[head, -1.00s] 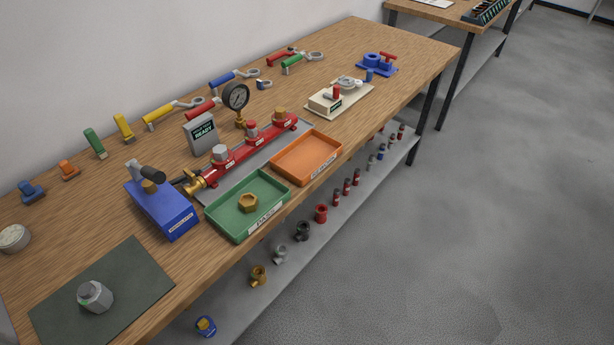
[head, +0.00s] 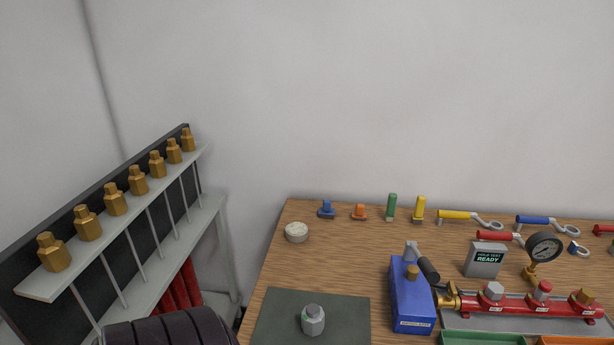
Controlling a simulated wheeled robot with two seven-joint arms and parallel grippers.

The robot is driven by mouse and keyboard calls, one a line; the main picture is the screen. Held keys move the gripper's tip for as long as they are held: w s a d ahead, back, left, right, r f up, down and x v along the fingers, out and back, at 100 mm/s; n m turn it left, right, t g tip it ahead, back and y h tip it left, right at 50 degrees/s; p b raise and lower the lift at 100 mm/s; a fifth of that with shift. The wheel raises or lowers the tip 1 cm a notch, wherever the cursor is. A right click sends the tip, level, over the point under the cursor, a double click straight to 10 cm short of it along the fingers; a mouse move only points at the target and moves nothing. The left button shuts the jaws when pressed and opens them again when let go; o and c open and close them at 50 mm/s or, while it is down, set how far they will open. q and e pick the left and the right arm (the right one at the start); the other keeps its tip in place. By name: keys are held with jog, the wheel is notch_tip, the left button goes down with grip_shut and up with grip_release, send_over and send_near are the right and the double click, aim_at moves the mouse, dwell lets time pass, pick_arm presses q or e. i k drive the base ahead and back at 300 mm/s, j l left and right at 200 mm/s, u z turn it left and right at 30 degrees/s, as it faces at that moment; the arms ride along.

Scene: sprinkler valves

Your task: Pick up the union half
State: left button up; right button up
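No thing in view is plainly marked as the union half. A grey hex-shaped fitting (head: 313,320) stands upright on the dark green mat (head: 350,304) at the near left of the wooden bench. Several brass hex fittings (head: 138,180) with narrower tops stand in a row on a sloping rack shelf at the left. The green tray (head: 480,338) is cut off by the bottom edge, and its inside is mostly out of view. Neither of my grippers shows in the head view.
A blue pump-like box (head: 411,300) joins a red manifold (head: 535,303) with a gauge (head: 543,248). Wrenches and small tools lie along the bench's back. A white round tub (head: 296,232) stands at its left. A dark ribbed object (head: 170,328) fills the lower left.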

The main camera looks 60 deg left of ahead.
aim_at(313, 316)
jog(key=u, duration=1.7)
